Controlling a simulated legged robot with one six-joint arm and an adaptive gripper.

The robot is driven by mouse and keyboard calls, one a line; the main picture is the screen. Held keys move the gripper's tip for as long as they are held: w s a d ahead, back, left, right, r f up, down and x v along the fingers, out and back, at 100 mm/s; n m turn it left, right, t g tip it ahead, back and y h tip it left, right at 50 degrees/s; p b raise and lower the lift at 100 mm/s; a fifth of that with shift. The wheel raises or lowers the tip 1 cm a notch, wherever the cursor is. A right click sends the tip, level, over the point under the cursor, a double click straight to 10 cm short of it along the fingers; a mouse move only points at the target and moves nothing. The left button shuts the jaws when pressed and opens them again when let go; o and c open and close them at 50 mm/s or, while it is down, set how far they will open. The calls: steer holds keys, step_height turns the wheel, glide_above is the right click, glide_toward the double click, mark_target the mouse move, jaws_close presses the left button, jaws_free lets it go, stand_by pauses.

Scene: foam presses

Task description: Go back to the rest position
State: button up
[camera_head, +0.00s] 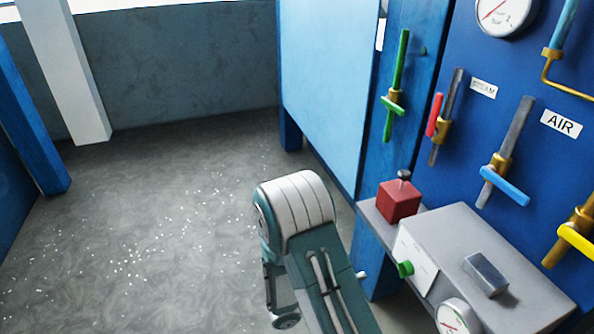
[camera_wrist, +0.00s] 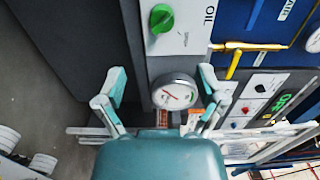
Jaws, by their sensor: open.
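My gripper (camera_wrist: 162,74) shows in the wrist view, with its two teal and pale fingers spread wide apart and nothing between them. A round pressure gauge (camera_wrist: 174,92) lies in the picture between the fingers, on a grey panel. A green knob (camera_wrist: 161,18) beside the label OIL is above it in that view. I cannot tell how far the fingers are from the gauge.
Right of my arm in the head view stand a grey control box (camera_head: 490,262), a red box (camera_head: 399,201) with a knob and a blue panel with green, red, blue (camera_head: 505,186) and yellow valve handles. White specks litter the open grey floor (camera_head: 150,220) at left.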

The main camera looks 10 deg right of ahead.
steer(key=s+a+r+m+g+y, duration=0.1)
steer(key=s+r+m+g+y, duration=0.35)
steer(key=m, duration=0.55)
steer(key=s+a+r+m+g+y, duration=0.1)
steer(key=s+r+m+y, duration=0.35)
steer(key=r+m, duration=0.5)
steer(key=s+a+r+m+t+y, duration=0.4)
steer(key=a+r+m+t+y, duration=0.5)
steer(key=m, duration=0.8)
steer(key=shift+a+r+m, duration=0.15)
steer(key=shift+r+m, duration=0.2)
steer(key=shift+r, duration=0.2)
